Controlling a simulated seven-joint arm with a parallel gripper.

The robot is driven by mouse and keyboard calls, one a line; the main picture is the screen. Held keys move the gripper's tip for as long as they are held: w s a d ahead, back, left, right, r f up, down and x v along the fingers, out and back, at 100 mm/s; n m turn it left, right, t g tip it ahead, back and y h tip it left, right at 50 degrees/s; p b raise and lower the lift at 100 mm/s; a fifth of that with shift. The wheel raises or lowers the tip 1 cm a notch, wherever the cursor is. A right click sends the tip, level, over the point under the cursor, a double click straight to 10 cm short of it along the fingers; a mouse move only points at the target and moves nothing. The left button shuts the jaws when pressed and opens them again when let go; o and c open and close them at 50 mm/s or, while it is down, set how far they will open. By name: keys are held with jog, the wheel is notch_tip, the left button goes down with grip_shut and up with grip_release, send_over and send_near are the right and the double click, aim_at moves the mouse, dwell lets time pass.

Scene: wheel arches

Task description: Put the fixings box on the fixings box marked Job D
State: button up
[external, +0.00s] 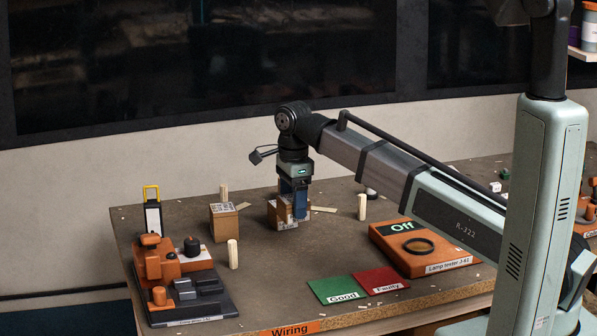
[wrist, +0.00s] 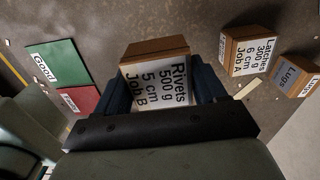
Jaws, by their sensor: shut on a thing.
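My gripper (wrist: 165,92) is shut on a brown fixings box (wrist: 155,48) with a white label reading "Rivets 500 g 5 cm Job B". In the external view my gripper (external: 293,200) points down with this box (external: 283,214) low over the bench; I cannot tell whether it touches anything below. A brown box (external: 223,224) stands left of my gripper in the external view. No Job D mark is readable.
The lamp tester (external: 425,249) reads "Off" at the right. Green "Good" (external: 337,288) and red "Faulty" (external: 381,280) mats lie in front. An orange and black device (external: 180,278) stands at the left. Upright wooden pegs (external: 232,254) (external: 361,207) stand around the boxes.

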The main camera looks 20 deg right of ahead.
jog(key=shift+a+r, duration=0.1)
jog(key=shift+r, duration=0.35)
jog(key=shift+s+a+r, duration=0.15)
jog(key=shift+a+r, duration=0.05)
jog(key=w+a+r, duration=0.5)
jog(key=w+a, duration=0.1)
jog(key=a, duration=0.2)
send_near(223, 207)
jog(key=shift+m, duration=0.4)
jog(key=shift+s+f, duration=0.15)
jog(key=shift+f, duration=2.5)
jog(key=shift+f, duration=0.1)
jog(key=o, duration=1.5)
jog(key=shift+c, duration=0.2)
notch_tip(223, 207, up, 12)
